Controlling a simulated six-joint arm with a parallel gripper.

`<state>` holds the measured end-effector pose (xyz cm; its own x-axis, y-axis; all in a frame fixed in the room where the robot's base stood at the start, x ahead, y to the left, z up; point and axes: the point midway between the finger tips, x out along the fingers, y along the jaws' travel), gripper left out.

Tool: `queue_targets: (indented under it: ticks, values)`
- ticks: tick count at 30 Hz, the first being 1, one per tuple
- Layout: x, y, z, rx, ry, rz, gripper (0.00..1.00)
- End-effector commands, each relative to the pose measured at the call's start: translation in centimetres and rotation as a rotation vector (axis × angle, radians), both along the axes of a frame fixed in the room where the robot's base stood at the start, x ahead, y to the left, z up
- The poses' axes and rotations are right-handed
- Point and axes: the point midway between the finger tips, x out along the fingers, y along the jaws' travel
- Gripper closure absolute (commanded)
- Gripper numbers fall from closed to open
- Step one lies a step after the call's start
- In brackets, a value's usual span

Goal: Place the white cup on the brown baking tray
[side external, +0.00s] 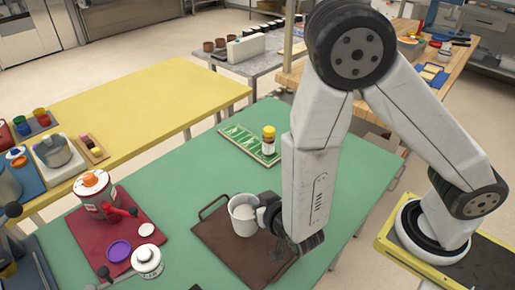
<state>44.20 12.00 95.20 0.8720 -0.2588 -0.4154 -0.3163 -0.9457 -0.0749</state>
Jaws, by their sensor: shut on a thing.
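The white cup (241,215) is upright over the back middle of the brown baking tray (269,266) in the side external view. My gripper (265,213) reaches it from the right and is shut on the cup's right side. The fingertips are partly hidden by the wrist and the cup. I cannot tell whether the cup's base touches the tray or hangs just above it. The tray is dark brown, with a handle at its back left corner, and lies on the green table. My forearm covers its right part.
A red mat (96,240) with a red-and-white canister (96,194), a purple bowl (119,250) and a white timer (148,262) lies left of the tray. A yellow-capped jar (268,139) stands on a green board behind. The green table (185,165) between is clear.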

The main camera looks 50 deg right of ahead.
Motion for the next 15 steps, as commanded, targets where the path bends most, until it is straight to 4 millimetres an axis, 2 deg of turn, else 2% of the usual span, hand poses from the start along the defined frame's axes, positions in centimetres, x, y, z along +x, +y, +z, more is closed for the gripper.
queue_targets:
  ticks: [7, 15]
  values:
    - [0.0, 0.0, -0.4, 0.0, 0.0, 0.0, 1.0]
    - [0.0, 0.0, -2.5, -0.001, 0.0, 0.0, 1.0]
